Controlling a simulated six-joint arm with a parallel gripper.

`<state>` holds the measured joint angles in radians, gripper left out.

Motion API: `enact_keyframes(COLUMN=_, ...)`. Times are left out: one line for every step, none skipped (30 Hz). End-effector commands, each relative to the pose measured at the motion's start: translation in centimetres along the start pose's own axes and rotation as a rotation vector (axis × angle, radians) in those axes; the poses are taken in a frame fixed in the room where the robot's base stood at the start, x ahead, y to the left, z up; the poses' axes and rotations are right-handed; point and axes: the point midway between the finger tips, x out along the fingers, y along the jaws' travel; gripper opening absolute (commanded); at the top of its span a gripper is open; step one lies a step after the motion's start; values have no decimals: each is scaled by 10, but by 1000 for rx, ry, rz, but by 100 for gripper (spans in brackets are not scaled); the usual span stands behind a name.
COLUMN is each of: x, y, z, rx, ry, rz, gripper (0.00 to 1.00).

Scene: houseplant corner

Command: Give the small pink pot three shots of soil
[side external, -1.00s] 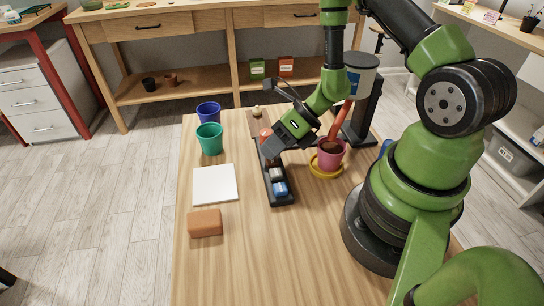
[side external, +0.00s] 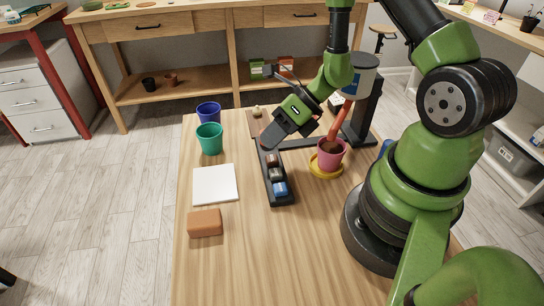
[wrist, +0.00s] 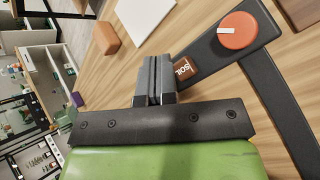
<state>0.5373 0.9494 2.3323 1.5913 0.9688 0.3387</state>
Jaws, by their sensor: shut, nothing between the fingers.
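The small pink pot (side external: 331,157) stands upright on a yellow saucer (side external: 327,174) at the right of the table, with dark soil visible inside. An orange-red chute (side external: 341,122) slants down from the hopper (side external: 360,78) to the pot. A long black control panel (side external: 281,198) holds a brown key, a grey-white key and a blue key (side external: 280,188). In the wrist view the brown key (wrist: 184,68) reads SOIL, beside an orange knob (wrist: 237,30) with a white pointer. My gripper (side external: 270,140) is shut and empty above the panel's far end; its fingers show in the wrist view (wrist: 154,78).
A brown block (side external: 205,223), a white pad (side external: 215,184), a green pot (side external: 209,138) and a blue pot (side external: 208,112) stand on the left side of the table. A black stand (side external: 362,122) holds the hopper. The front middle of the table is clear.

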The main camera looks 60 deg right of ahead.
Motion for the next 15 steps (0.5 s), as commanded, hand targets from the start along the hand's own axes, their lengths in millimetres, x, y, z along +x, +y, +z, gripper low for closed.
enact_keyframes(x=-4, y=3, z=3, rx=-2, ry=-2, rz=-2, gripper=0)
enact_keyframes(x=-6, y=4, z=5, rx=-3, ry=-2, rz=-1, gripper=0)
enact_keyframes(x=-9, y=7, z=7, rx=-2, ry=-2, rz=-1, gripper=0)
enact_keyframes(x=-11, y=8, z=8, rx=-3, ry=-2, rz=-2, gripper=0)
enact_keyframes(x=-13, y=9, z=10, rx=-2, ry=-3, rz=-2, gripper=0)
enact_keyframes(x=-16, y=12, z=12, rx=-4, ry=-3, rz=-1, gripper=0)
enact_keyframes(x=-18, y=13, z=14, rx=-2, ry=-3, rz=-1, gripper=0)
enact_keyframes(x=-20, y=14, z=15, rx=-3, ry=-3, rz=-1, gripper=0)
enact_keyframes(x=-22, y=16, z=16, rx=-2, ry=-1, rz=-1, gripper=0)
enact_keyframes(x=-24, y=17, z=17, rx=-2, ry=-1, rz=-1, gripper=0)
enact_keyframes(x=-25, y=18, z=18, rx=-2, ry=-1, rz=-1, gripper=0)
enact_keyframes(x=-26, y=19, z=19, rx=0, ry=0, rz=-1, gripper=0)
enact_keyframes(x=-26, y=19, z=19, rx=0, ry=0, rz=-1, gripper=0)
enact_keyframes(x=-27, y=20, z=19, rx=0, ry=0, rz=-1, gripper=0)
enact_keyframes(x=-27, y=20, z=19, rx=0, ry=0, rz=-1, gripper=0)
